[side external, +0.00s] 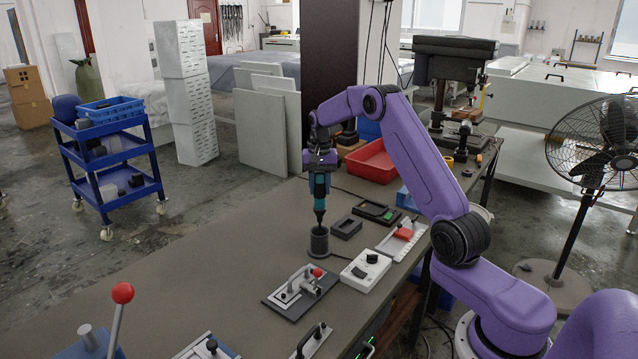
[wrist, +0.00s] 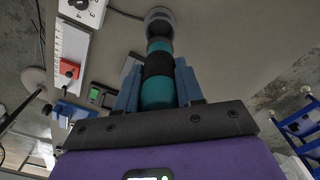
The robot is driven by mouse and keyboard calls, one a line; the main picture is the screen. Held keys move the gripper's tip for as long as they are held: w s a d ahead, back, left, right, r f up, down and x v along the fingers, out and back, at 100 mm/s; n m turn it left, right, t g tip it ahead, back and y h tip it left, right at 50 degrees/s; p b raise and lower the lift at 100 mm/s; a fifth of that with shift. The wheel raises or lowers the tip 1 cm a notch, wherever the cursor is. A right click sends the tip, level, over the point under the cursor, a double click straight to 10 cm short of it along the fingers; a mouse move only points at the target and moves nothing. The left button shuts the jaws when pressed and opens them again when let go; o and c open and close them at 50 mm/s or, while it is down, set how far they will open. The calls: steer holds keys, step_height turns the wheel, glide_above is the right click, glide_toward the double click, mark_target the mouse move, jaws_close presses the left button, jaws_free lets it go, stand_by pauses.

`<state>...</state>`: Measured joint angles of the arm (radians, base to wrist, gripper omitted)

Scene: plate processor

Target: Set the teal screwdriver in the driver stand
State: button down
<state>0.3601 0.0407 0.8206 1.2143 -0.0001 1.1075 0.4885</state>
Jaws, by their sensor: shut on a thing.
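The teal screwdriver (side external: 320,187) is held upright in my gripper (side external: 319,176), its dark lower end pointing down. The driver stand (side external: 319,244), a dark grey round cup on a base, stands on the bench directly below it. The screwdriver's lower end is at or just above the stand's top; I cannot tell whether it is inside the opening. In the wrist view, the teal and black handle (wrist: 157,92) lies between the two blue fingers of my gripper (wrist: 158,88), which is shut on it. The stand (wrist: 159,22) shows beyond the handle, which partly hides it.
A white box with a black knob (side external: 366,271) and a clamp fixture (side external: 301,291) stand close in front of the stand. A small dark tray (side external: 346,227) is to its right. A red bin (side external: 371,161) is farther back. The bench to the left is clear.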

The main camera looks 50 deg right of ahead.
mark_target(320, 205)
steer(key=shift+f, duration=3.65)
steer(key=shift+c, duration=0.4)
jaws_free()
steer(key=shift+r, duration=0.15)
steer(key=shift+r, duration=3.85)
